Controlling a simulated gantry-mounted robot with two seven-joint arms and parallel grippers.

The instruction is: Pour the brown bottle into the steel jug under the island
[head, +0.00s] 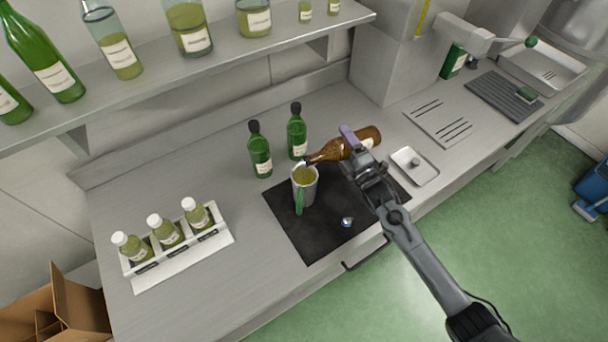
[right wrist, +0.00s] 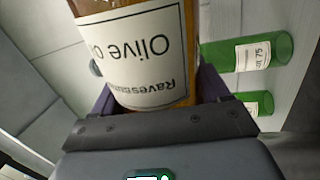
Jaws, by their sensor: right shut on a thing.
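The brown bottle (head: 328,152) is tipped on its side in the head view, its neck pointing left and down at the mouth of the steel jug (head: 307,192). My right gripper (head: 356,146) is shut around the bottle's body. The bottle's label reads "Olive O..." in the right wrist view (right wrist: 140,60). The jug has a green handle and stands upright on a black mat (head: 283,222). Yellow-green liquid shows inside the jug. A separate stream of oil cannot be made out. My left gripper is not in view.
Two green bottles (head: 260,155) (head: 297,135) stand just behind the jug. A white rack (head: 190,258) with three small bottles is at left. A small steel tray (head: 427,170) lies to the right. A shelf of bottles (head: 225,37) overhangs the back.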

